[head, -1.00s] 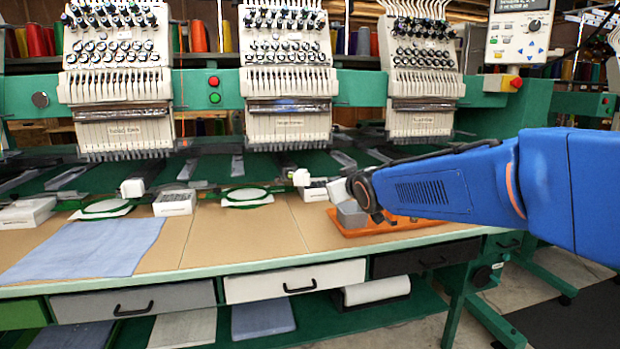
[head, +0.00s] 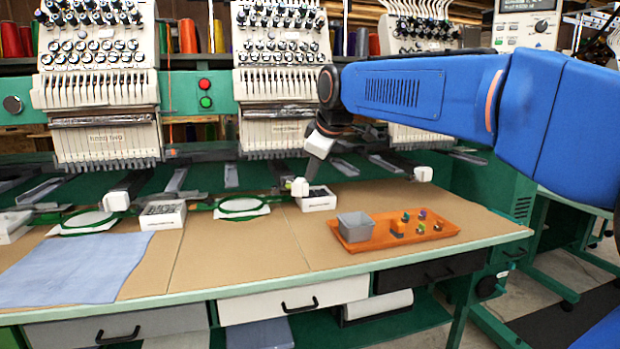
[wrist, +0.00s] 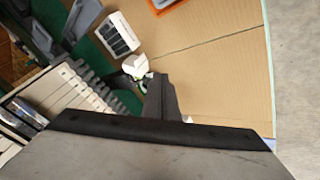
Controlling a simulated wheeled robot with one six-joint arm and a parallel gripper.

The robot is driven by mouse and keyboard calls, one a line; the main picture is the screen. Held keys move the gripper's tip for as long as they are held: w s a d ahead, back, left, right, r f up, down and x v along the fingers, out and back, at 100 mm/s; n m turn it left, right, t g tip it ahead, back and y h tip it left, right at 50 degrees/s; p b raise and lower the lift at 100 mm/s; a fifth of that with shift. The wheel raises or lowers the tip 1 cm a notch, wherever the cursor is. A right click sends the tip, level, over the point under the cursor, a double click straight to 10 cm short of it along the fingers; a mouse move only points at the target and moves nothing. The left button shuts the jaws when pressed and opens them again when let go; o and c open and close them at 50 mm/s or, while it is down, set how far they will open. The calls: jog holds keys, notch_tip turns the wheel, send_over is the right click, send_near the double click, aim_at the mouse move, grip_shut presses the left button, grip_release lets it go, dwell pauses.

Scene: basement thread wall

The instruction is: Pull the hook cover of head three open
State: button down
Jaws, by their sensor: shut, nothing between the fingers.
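White block-like covers sit at the ends of the dark machine arms under the heads. One is under the middle head (head: 300,187), one at the left (head: 117,201) and one at the right (head: 423,174). I cannot read which head is number three. My gripper (head: 311,178) points down just above and beside the middle cover, shut and empty. In the wrist view the grey fingers (wrist: 160,100) lie close beside that white cover (wrist: 134,66). I cannot tell whether they touch. The cover looks closed, though its hinge side is hidden.
An orange tray (head: 437,232) with a grey bin (head: 355,227) and several small parts stands right on the tabletop. White boxes (head: 319,201) sit beside the covers. Green hoops (head: 243,205) and blue cloth (head: 75,268) lie further left. The brown tabletop in front (head: 240,255) is clear.

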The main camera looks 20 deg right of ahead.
aim_at(302, 187)
jog(key=w+d+f, duration=0.1)
jog(key=w+f, duration=0.6)
jog(key=w, duration=0.1)
jog(key=shift+w+d+f, duration=0.15)
jog(key=shift+w+d, duration=0.05)
jog(key=shift+w, duration=0.2)
